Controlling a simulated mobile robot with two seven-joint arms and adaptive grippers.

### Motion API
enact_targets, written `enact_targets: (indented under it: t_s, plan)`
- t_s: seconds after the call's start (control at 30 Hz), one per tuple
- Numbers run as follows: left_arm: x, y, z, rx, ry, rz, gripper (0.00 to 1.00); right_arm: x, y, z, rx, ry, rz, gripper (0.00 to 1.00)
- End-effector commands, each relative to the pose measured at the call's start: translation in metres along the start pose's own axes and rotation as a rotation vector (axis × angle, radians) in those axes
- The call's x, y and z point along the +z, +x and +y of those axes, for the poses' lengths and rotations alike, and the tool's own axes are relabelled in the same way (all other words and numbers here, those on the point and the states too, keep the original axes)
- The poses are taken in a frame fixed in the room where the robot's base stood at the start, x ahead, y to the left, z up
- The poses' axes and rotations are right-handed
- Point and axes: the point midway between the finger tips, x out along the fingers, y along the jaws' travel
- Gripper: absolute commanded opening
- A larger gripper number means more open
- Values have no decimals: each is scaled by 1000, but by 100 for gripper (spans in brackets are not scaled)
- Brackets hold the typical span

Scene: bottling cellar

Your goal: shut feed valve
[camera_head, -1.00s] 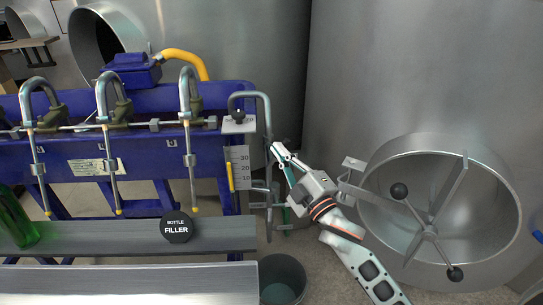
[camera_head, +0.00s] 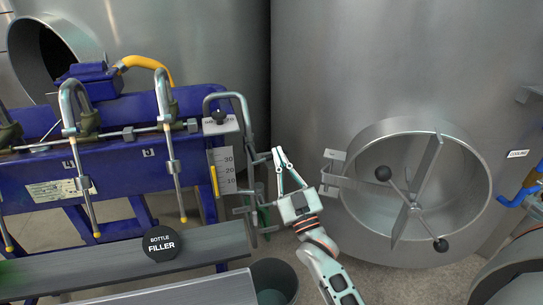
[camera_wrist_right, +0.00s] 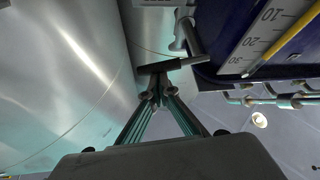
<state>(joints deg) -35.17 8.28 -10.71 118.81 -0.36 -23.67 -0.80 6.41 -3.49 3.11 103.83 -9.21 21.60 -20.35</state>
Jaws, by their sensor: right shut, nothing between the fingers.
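A grey metal pipe (camera_head: 247,128) bends down at the right end of the blue bottle filler (camera_head: 108,160). A short grey lever (camera_head: 262,158) sticks out from it; it looks like the feed valve's handle, but I see no label naming it. In the right wrist view a grey crossbar-shaped handle (camera_wrist_right: 172,66) lies just beyond my fingertips. My right gripper (camera_head: 279,153) is shut and empty, pointing up, just right of the lever. Its fingers meet at a point in the wrist view (camera_wrist_right: 160,95). Whether they touch the handle, I cannot tell. My left gripper is not in view.
A steel tank with a round open hatch (camera_head: 355,185) and a black-knobbed handwheel (camera_head: 411,207) stands close on the right. A dark bucket (camera_head: 273,278) is on the floor below. A level scale (camera_head: 228,165) is beside the pipe. Blue piping (camera_head: 520,197) is far right.

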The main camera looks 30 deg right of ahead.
Motion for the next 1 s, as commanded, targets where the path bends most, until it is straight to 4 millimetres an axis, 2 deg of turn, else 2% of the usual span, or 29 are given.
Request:
enact_targets:
  t_s: [0.23, 1.0]
  plan:
    - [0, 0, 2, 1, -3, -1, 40, 9, -5, 1, 80, 135, -1, 0]
    - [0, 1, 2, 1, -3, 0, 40, 16, -9, 0, 73, 126, -3, 0]
